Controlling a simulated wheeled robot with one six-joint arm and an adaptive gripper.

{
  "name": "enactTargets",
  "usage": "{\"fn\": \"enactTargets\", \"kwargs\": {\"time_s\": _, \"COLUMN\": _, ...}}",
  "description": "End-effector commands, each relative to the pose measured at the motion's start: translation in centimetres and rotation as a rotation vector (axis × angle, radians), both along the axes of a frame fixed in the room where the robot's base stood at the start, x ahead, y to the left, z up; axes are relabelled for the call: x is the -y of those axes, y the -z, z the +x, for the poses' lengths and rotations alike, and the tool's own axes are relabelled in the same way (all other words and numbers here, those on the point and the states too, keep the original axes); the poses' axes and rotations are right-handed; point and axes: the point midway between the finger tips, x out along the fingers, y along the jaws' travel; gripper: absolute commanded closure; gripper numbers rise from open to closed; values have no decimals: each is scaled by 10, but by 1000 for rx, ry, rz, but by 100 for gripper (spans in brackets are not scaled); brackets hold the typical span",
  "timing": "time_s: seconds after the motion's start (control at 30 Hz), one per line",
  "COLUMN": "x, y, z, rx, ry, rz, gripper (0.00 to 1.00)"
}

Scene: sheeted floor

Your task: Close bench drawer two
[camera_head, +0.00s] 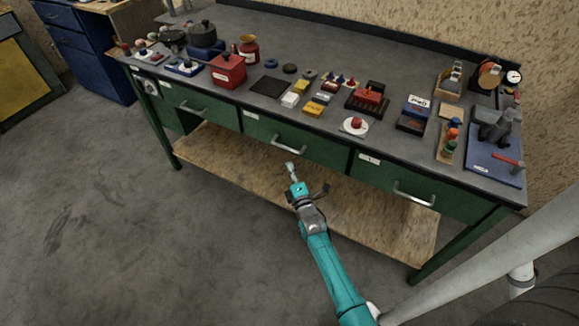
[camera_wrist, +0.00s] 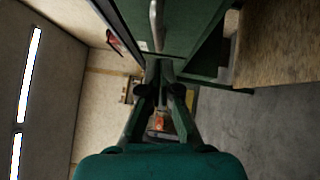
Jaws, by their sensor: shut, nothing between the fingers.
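The green workbench has three green drawers in a row. The middle drawer (camera_head: 270,132) has a pale label and a silver bar handle (camera_head: 289,146). Its front looks about level with its neighbours, but I cannot tell whether a small gap remains. My gripper (camera_head: 290,168) is shut and empty, just below and in front of that handle in the head view. In the wrist view, the closed fingers (camera_wrist: 158,68) point at a green front (camera_wrist: 190,25), with a bar handle (camera_wrist: 157,22) just beyond their tips. I cannot tell if they touch.
The left drawer (camera_head: 190,103) and right drawer (camera_head: 410,185) also have bar handles. The bench top (camera_head: 300,62) carries many tools, boxes and a plate. A wooden lower shelf (camera_head: 220,158) lies beneath. Bare grey floor (camera_head: 150,240) is free in front.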

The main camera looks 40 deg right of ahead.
Motion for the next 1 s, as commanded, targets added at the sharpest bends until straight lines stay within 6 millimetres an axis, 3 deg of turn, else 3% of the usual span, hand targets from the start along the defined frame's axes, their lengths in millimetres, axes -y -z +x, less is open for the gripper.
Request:
{"fn": "enactTargets", "kwargs": {"time_s": 0.6, "x": -37, "y": 13, "z": -77, "rx": -3, "ry": -3, "rz": 2, "gripper": 100}}
{"fn": "enactTargets", "kwargs": {"time_s": 1.0, "x": -43, "y": 15, "z": -91, "rx": -2, "ry": -3, "rz": 2, "gripper": 100}}
